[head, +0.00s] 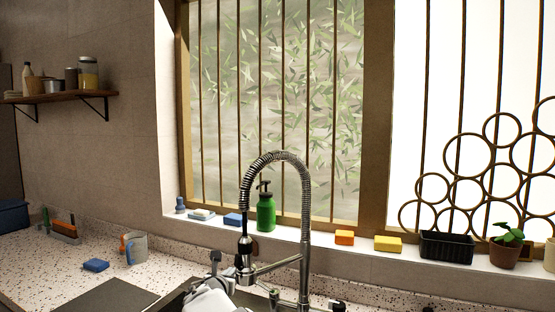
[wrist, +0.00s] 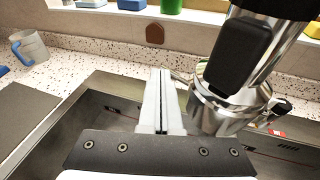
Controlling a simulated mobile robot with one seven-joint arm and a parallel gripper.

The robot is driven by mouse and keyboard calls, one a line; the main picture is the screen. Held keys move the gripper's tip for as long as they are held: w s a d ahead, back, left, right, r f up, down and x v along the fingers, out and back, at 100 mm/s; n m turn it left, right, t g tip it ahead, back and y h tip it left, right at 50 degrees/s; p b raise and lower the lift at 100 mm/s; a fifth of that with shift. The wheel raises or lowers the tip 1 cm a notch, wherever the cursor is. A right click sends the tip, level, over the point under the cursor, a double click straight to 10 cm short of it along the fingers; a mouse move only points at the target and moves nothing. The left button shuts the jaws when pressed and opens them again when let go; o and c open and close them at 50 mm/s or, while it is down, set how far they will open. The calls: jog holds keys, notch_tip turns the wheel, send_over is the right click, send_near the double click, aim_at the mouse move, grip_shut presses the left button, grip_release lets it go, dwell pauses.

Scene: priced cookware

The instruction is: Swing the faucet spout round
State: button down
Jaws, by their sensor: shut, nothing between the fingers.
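The faucet (head: 306,215) is a tall chrome one with a spring-coiled arched spout, standing at the sink below the window. Its spray head (head: 245,258) hangs down on the left side of the arch. In the wrist view the spray head (wrist: 222,108), with a black grip panel, fills the upper right. My gripper (wrist: 161,75) is shut and empty, its pale fingers just left of the spray head. Whether they touch it I cannot tell. In the head view my white gripper body (head: 208,300) is at the bottom, below and left of the spray head.
The sink basin (wrist: 90,105) lies beneath my gripper. A green soap bottle (head: 266,211), sponges (head: 387,243), a black planter (head: 446,246) and a potted plant (head: 505,248) line the sill. A mug (head: 134,246) and blue sponge (head: 96,265) sit on the speckled counter (head: 50,268) at left.

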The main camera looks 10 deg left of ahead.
aim_at(253, 283)
jog(key=d+b, duration=0.3)
jog(key=shift+s+f, duration=0.1)
jog(key=shift+s, duration=0.25)
jog(key=shift+d+f+b, duration=0.1)
jog(key=shift+d+b, duration=0.15)
jog(key=shift+b, duration=0.35)
jog(key=s+d+b, duration=0.1)
jog(key=b, duration=0.1)
jog(key=s+d+b, duration=0.1)
jog(key=b, duration=0.1)
jog(key=d+b, duration=0.2)
jog(key=shift+s+f, duration=0.1)
jog(key=shift+s, duration=0.3)
jog(key=shift+s+d+r, duration=0.25)
jog(key=shift+s+d, duration=0.05)
jog(key=shift+d, duration=0.15)
